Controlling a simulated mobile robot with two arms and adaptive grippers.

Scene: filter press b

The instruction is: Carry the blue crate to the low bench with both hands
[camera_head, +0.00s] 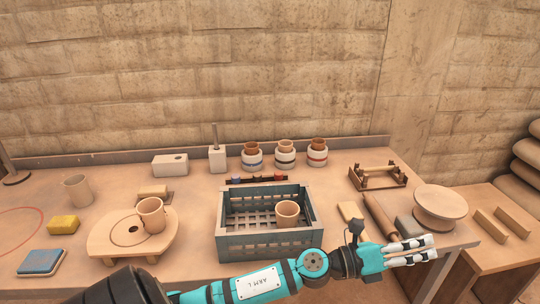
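The blue crate (227,248), a grey-blue slatted box, stands upright on the workbench at the middle. A clay cup (288,214) is inside it. My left arm reaches across in front of the crate from the lower left. My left gripper (434,247) is to the right of the crate, apart from it, over the bench's front right edge. Its two white and black fingers are apart, with nothing seen between them. My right gripper is not in view. A lower wooden surface (482,262) at the right may be the low bench.
A round wooden stand (105,240) with a cup is left of the crate. Several jars (285,155) stand behind it. A rolling pin (381,217) and a turntable (440,204) lie to the right. Wooden blocks (491,225) rest on the lower surface.

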